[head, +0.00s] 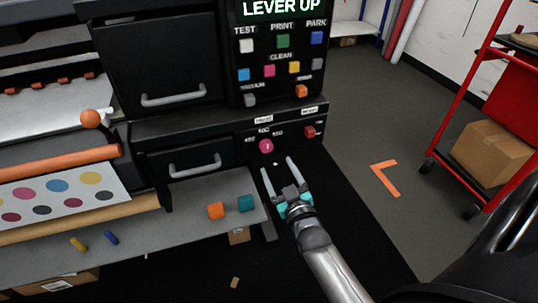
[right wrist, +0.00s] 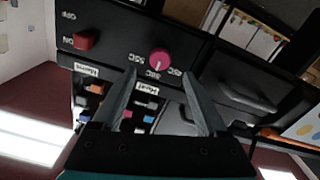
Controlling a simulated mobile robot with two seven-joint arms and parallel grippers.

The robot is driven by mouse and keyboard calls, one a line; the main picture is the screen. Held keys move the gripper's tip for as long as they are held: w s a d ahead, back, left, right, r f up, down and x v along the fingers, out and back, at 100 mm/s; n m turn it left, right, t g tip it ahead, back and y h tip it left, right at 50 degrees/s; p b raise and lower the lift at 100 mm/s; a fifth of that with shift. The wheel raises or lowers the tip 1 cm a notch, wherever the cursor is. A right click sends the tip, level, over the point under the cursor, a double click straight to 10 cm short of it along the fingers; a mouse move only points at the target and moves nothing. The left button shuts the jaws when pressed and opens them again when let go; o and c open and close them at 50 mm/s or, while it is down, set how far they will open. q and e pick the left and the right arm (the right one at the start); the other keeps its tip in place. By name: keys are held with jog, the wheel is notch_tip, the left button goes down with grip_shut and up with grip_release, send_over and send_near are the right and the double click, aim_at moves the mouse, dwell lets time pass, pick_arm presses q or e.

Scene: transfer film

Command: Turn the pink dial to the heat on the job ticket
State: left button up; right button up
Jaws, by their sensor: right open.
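The pink dial (head: 266,146) is on the low black panel of the machine. Small numbers are printed around it, too small to read surely. My right gripper (head: 277,166) is open and empty, with its fingertips just below and in front of the dial, apart from it. In the right wrist view, upside down, the pink dial (right wrist: 160,58) shows beyond the two spread fingers (right wrist: 160,80). Its white mark points down in that picture, towards a number by the Heat label (right wrist: 147,89). I cannot make out a job ticket. My left gripper is not in view.
A red switch (head: 309,132) marked on and off sits right of the dial. Above are coloured buttons (head: 283,41) and a display (head: 281,8) reading LEVER UP. A red cart (head: 462,100) is at right.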

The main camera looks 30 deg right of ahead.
aim_at(268, 150)
jog(key=b+x, duration=0.2)
jog(key=x, duration=0.4)
jog(key=shift+w, duration=0.1)
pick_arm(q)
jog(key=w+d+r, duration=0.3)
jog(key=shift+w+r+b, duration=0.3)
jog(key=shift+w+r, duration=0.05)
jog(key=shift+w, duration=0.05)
pick_arm(e)
jog(key=shift+x, duration=0.8)
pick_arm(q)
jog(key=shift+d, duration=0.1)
pick_arm(e)
jog(key=shift+c, duration=0.3)
jog(key=shift+a, duration=0.1)
grip_shut()
